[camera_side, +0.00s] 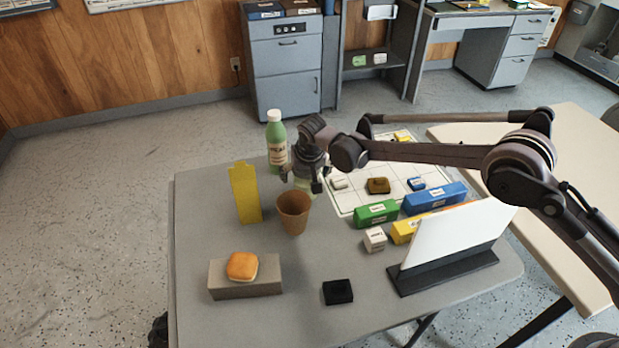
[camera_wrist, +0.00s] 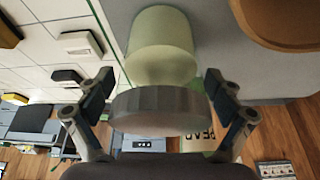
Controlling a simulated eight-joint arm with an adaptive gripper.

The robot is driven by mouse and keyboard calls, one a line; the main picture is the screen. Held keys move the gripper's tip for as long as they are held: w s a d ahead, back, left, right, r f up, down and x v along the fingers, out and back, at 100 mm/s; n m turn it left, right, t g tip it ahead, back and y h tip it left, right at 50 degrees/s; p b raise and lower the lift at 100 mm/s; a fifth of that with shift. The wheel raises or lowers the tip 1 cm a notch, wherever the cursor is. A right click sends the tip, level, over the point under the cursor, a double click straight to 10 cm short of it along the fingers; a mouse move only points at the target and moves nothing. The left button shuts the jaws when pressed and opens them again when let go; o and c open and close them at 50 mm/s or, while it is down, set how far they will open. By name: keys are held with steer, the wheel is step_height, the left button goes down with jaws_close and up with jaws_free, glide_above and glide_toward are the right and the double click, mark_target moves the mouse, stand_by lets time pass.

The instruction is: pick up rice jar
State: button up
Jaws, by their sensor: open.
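A pale green jar with a grey lid (camera_wrist: 160,48) is in the middle of the wrist view; it seems to be the rice jar, but I can read no label on it. In the side view little of this jar (camera_side: 304,185) shows, behind the brown cup and under my gripper (camera_side: 302,181). My gripper (camera_wrist: 158,88) is open, with one finger on each side of the jar near its lid. Gaps show between the fingers and the jar, so it is not held.
A green bottle (camera_side: 277,142) stands close behind my gripper, a brown cup (camera_side: 293,213) in front, a yellow upright piece (camera_side: 245,193) to the left. A gridded sheet (camera_side: 351,200) and several boxes lie right. The front left tabletop has a bun (camera_side: 242,266) on a block.

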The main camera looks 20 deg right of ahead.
steer(key=shift+f, duration=0.1)
steer(key=c, duration=1.6)
